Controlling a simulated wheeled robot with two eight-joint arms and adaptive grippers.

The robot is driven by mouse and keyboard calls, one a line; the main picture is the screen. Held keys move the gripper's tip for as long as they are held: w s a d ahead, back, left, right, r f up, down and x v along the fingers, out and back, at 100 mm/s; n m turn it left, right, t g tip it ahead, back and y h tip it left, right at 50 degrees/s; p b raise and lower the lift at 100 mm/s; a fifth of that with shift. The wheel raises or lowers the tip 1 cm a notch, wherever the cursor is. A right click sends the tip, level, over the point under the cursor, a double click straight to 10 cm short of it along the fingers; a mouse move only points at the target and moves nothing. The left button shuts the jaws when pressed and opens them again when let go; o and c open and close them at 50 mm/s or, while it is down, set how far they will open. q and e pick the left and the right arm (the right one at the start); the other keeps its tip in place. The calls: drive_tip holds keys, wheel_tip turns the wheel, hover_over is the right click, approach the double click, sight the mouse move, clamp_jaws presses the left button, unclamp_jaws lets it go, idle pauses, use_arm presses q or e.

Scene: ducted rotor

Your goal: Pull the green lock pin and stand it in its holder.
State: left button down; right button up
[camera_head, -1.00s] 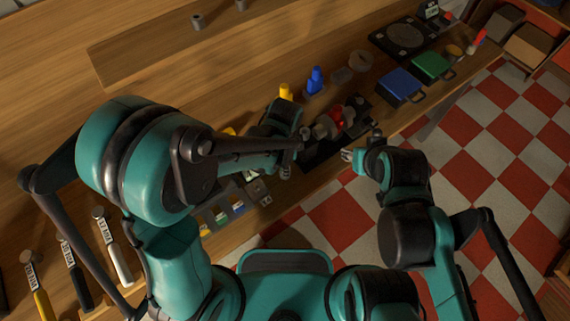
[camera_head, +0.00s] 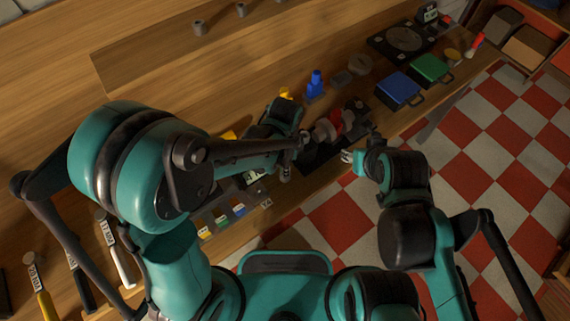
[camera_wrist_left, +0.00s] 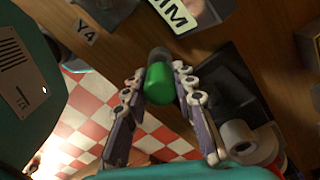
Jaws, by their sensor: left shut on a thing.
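In the left wrist view the green lock pin (camera_wrist_left: 157,84) is between the two fingers of my left gripper (camera_wrist_left: 160,78), which is shut on it. A dark part shows at the pin's far end; whether it touches anything there I cannot tell. In the head view my left gripper (camera_head: 286,172) is over the bench's front edge, left of the red and grey rotor assembly (camera_head: 335,122); the pin cannot be made out there. My right gripper (camera_head: 348,157) is near the bench edge, right of the left one; its finger state is unclear. I cannot identify the pin's holder.
A dark base (camera_wrist_left: 226,85) and a pale cylinder (camera_wrist_left: 238,137) lie right of the pin. A lettered plate (camera_wrist_left: 174,14) and a Y4 tag (camera_wrist_left: 88,32) are beyond it. Blue (camera_head: 399,89) and green (camera_head: 431,68) cases stand farther right. Checkered floor lies before the bench.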

use_arm(q)
drive_tip(key=shift+f, duration=0.15)
idle(0.3)
drive_tip(key=shift+f+b, duration=1.4)
drive_tip(key=shift+b, duration=0.05)
drive_tip(key=c, duration=1.2)
unclamp_jaws()
drive_tip(key=shift+o, duration=0.2)
drive_tip(key=shift+r, duration=0.1)
wheel_tip(320, 180, up, 12)
